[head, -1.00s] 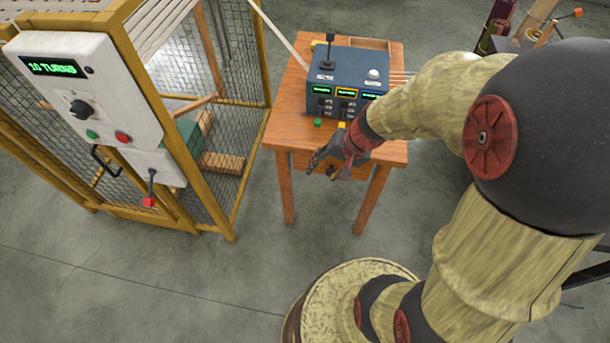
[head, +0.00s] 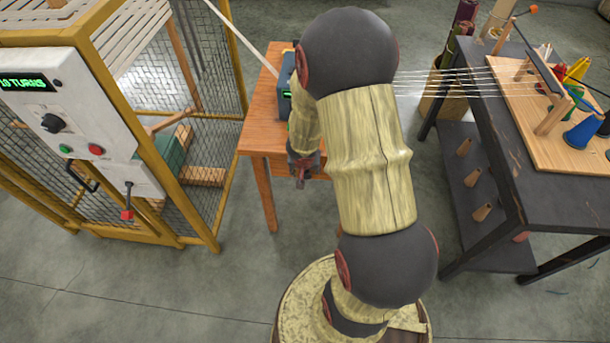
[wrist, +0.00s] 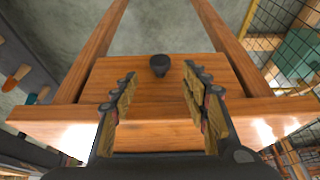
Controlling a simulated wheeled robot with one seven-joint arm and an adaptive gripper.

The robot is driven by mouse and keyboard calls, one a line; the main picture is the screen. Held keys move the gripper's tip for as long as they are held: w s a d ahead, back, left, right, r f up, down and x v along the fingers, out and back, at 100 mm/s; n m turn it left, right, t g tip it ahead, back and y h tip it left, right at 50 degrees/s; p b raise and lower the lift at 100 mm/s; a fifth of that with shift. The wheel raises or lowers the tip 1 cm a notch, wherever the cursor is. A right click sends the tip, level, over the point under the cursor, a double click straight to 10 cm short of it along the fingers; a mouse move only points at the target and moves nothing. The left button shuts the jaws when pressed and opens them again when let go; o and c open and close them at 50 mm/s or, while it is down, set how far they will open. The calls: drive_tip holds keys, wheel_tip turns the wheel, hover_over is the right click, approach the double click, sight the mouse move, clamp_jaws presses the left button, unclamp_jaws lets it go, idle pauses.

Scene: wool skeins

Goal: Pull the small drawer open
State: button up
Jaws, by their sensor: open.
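The small drawer's wooden front (wrist: 110,78) is in the wrist view, set under the edge of the wooden table, with no clear gap showing around it. Its dark round knob (wrist: 160,65) stands out from the front. My gripper (wrist: 159,75) is open, with one finger on each side of the knob in the picture. I cannot tell whether the fingertips reach level with it in depth. In the head view my gripper (head: 303,172) is at the front of the wooden table (head: 262,138), and my arm hides the drawer and much of the table.
A yellow-framed mesh cage (head: 207,200) with a control panel (head: 75,105) stands at the left. A dark workbench (head: 500,150) with cones and tools is at the right, with threads (head: 450,80) running from it towards the table. The floor in front is clear.

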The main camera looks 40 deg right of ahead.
sight(307, 174)
drive_tip(key=b+x, duration=0.4)
drive_tip(key=x, duration=0.2)
drive_tip(key=shift+w+f, duration=0.1)
drive_tip(key=shift+f, duration=0.3)
drive_tip(key=shift+c, duration=0.3)
drive_tip(key=c, duration=1.1)
clamp_jaws()
